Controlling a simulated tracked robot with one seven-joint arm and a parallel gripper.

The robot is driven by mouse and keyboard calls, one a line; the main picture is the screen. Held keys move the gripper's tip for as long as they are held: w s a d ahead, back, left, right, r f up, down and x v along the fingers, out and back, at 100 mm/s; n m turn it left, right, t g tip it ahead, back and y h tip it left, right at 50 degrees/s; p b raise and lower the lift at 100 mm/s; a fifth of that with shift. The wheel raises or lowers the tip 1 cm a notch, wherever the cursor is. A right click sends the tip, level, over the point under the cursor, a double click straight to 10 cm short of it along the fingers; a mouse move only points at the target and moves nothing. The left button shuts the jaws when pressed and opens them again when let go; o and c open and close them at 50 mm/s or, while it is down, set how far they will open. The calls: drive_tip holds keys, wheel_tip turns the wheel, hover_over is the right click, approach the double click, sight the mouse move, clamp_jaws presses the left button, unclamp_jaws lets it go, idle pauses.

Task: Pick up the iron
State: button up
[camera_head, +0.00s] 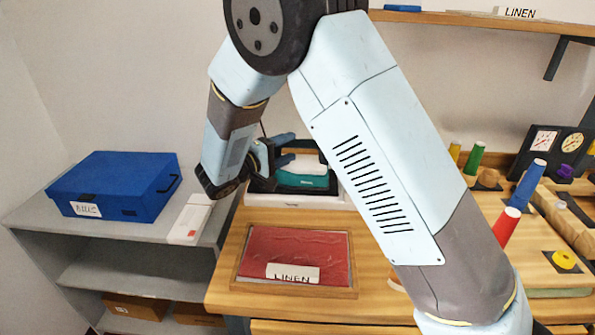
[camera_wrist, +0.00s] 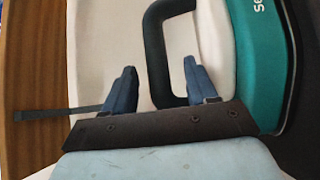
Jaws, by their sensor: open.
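The iron, with a teal and white body, sits at the back of the wooden counter in the head view (camera_head: 303,180). In the wrist view its teal side (camera_wrist: 262,70) carries partly cut-off lettering, and its black looped handle (camera_wrist: 157,50) rises in the middle. My gripper (camera_wrist: 160,68) is open; one blue finger is left of the handle's bar and the other appears on the loop's inner side. Contact cannot be told. In the head view my gripper (camera_head: 290,148) is at the iron's upper left, and my arm hides part of the counter.
A red fabric tray (camera_head: 240,273) labelled LINEN lies in front of the iron. A blue case (camera_head: 115,180) and a white box (camera_head: 190,220) are on the grey shelf at left. Thread spools, including a red one (camera_head: 507,225), and dials (camera_head: 545,142) stand at right.

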sight(294, 147)
drive_tip(key=x, duration=0.4)
drive_tip(key=shift+s+d, duration=0.1)
drive_tip(key=shift+d, duration=0.05)
drive_tip(key=shift+c, duration=0.4)
clamp_jaws()
drive_tip(key=shift+s, duration=0.1)
idle(0.7)
